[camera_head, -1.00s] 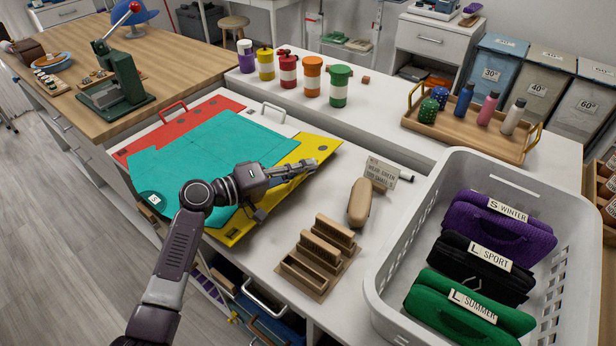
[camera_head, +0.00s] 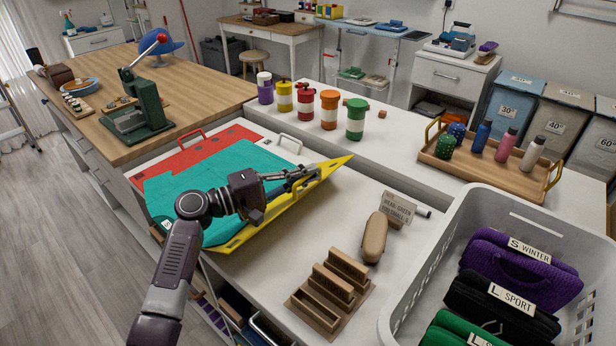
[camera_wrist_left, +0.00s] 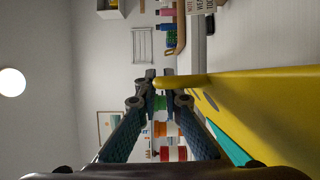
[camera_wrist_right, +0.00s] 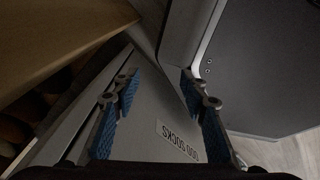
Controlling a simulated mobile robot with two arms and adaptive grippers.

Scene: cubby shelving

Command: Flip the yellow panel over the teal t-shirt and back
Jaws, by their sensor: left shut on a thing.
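The yellow panel (camera_head: 268,222) is tilted up along its right side in the head view, with its left part by the shirt. My left gripper (camera_head: 305,177) is shut on the panel's raised edge. In the left wrist view the panel (camera_wrist_left: 255,95) comes in from the right and its edge sits between the fingertips (camera_wrist_left: 160,83). The teal t-shirt (camera_head: 215,172) lies flat on the folding board, partly hidden by my left arm. The red panel (camera_head: 205,150) lies flat behind the shirt. My right gripper (camera_wrist_right: 160,80) is open and empty in its wrist view.
A wooden rack (camera_head: 330,292), a brush-like wooden piece (camera_head: 374,237) and a small sign (camera_head: 397,210) stand right of the board. A white basket (camera_head: 425,262) holds folded clothes. Several coloured jars (camera_head: 329,110) and a bottle tray (camera_head: 470,172) stand behind. A drawer labelled "ODD SOCKS" (camera_wrist_right: 150,110) is near my right gripper.

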